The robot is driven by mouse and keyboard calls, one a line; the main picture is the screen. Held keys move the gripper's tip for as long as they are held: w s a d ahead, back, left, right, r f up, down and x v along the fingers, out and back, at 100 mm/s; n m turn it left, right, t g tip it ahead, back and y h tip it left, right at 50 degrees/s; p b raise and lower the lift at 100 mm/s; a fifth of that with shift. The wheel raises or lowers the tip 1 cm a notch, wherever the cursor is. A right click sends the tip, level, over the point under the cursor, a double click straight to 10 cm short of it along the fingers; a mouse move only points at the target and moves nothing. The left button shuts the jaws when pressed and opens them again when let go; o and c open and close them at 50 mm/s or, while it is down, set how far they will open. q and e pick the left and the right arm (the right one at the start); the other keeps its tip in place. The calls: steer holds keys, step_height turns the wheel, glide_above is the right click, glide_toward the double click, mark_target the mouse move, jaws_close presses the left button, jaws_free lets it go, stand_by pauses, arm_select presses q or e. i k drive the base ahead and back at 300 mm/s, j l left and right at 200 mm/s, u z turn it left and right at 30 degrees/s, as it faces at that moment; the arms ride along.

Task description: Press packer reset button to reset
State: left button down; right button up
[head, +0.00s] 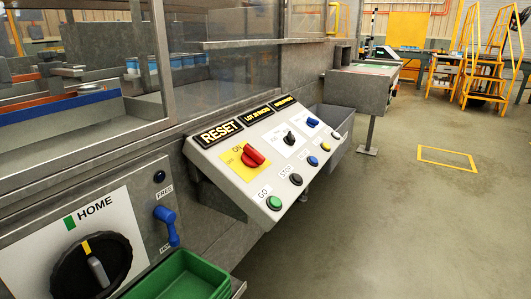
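The packer's sloped grey control panel (225,178) stands in the middle of the head view. A black sign reading RESET (220,132) is at its upper left, in a row with two more lit signs. A row of round buttons runs along its lower right edge: a green button (274,203) by "GO", a dark button (296,180) by "STOP", a blue button (312,161), a yellow button (325,147) and a whitish button (336,135). The small labels by the last three are unreadable, so I cannot tell which is reset. Neither gripper is in view.
A red rotary switch (253,157) sits on a yellow plate on the panel. A HOME dial (93,268), a blue lever (167,223) and a green bin (182,278) are at lower left. A grey bin (338,150) adjoins the panel. Open floor (400,225) lies right.

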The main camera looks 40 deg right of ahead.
mark_target(314, 160)
steer(key=k+z, duration=0.15)
steer(key=z, duration=0.25)
steer(key=k+l+z, duration=0.15)
steer(key=z, duration=0.3)
steer(key=k+l+z, duration=0.1)
steer(key=z, duration=0.3)
steer(key=l, duration=0.1)
